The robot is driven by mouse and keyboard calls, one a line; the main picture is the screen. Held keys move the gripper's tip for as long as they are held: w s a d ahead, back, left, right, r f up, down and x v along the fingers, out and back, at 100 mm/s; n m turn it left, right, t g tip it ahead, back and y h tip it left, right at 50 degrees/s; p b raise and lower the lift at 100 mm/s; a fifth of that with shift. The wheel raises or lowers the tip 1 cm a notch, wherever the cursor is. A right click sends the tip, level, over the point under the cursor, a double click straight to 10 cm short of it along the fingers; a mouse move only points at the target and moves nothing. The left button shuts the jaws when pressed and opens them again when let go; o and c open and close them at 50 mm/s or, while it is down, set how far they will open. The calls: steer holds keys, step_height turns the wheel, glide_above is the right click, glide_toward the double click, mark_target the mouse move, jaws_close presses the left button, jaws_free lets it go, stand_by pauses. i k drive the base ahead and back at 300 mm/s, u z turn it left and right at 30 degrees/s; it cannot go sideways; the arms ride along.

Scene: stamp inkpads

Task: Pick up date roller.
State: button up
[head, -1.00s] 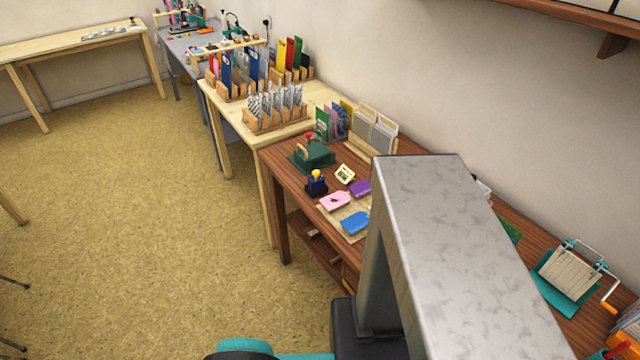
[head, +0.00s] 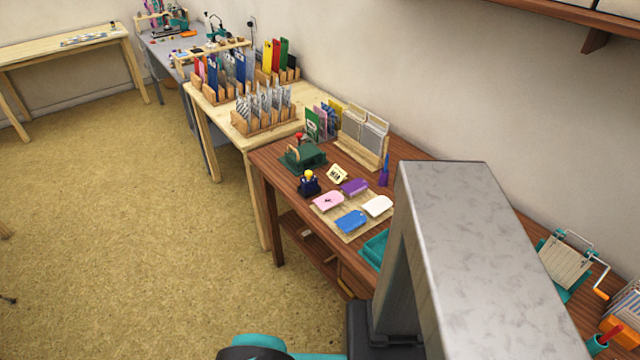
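A small dark blue stamp-like device with a yellow knob (head: 309,184) stands upright near the left front edge of the brown wooden table (head: 275,165). It looks like the date roller, but it is too small for me to be sure. A small cream sign (head: 337,174) stands just right of it; its print is unreadable. My gripper is not in view. Only a teal and black part of my own body shows at the bottom edge, well apart from the device.
A green device with a red knob (head: 303,156) stands behind it. A teal tray (head: 374,248) is partly hidden by my grey column. Open floor lies left.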

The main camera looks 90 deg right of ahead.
mark_target(307, 187)
steer(key=z, duration=0.75)
steer(key=i, duration=0.55)
steer(key=k, duration=0.6)
steer(key=u, duration=0.1)
